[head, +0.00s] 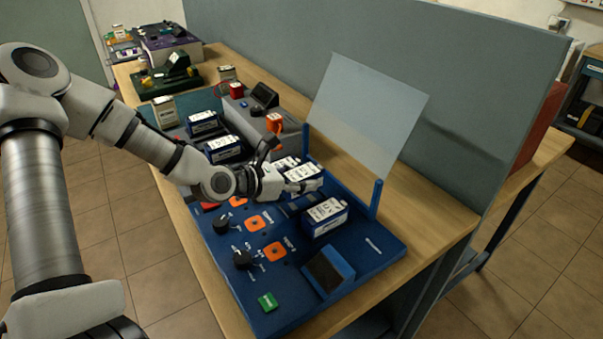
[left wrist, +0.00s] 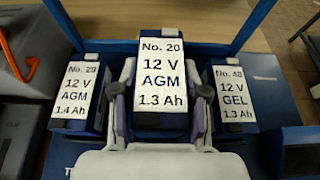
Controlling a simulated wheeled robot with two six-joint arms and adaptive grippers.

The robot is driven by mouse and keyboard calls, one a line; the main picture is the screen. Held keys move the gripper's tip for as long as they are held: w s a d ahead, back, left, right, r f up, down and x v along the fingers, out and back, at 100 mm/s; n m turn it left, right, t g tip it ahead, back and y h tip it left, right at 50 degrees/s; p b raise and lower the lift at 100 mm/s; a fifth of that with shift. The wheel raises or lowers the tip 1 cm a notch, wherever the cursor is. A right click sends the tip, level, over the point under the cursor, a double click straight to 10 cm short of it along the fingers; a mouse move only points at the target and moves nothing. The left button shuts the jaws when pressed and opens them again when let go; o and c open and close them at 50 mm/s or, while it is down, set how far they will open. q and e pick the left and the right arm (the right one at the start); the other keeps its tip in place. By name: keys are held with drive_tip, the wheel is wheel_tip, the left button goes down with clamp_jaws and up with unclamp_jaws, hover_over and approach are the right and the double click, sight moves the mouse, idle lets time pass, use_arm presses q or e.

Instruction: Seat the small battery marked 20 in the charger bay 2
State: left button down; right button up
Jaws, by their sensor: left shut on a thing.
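The small battery marked No. 20 (left wrist: 162,75), 12 V AGM 1.3 Ah, is held upright between the fingers of my left gripper (left wrist: 160,108) in the left wrist view. Its label looks larger and nearer than its neighbours' labels. In the head view my left gripper (head: 296,186) is over the middle of the blue charger (head: 362,250), at the battery (head: 304,172). A battery with a 1.4 Ah label (left wrist: 79,95) stands to its left and battery No. 40 (left wrist: 235,95) to its right. The seat under the held battery is hidden. The bay numbers are unreadable. My right gripper is not in view.
A clear raised panel (head: 365,110) on blue posts stands behind the batteries. Dials (head: 243,259), orange squares (head: 275,252) and a green block (head: 268,301) sit along the charger's front. Grey chargers with more batteries (head: 203,122) stand farther back.

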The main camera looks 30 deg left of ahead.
use_arm(q)
drive_tip(key=f, duration=0.1)
drive_tip(key=f+b, duration=0.1)
drive_tip(key=w+f, duration=0.1)
drive_tip(key=shift+a+f, duration=0.1)
drive_tip(key=shift+a, duration=0.2)
drive_tip(key=shift+s+f, duration=0.1)
drive_tip(key=shift+s+d+r, duration=0.2)
drive_tip(key=shift+w+a+f, duration=0.1)
drive_tip(key=shift+w+f, duration=0.05)
drive_tip(key=shift+b, duration=0.3)
idle(0.5)
drive_tip(key=shift+f+b, duration=0.55)
drive_tip(key=shift+b, duration=0.35)
drive_tip(key=c, duration=0.9)
unclamp_jaws()
drive_tip(key=shift+s+r, duration=0.1)
drive_tip(key=shift+s, duration=0.1)
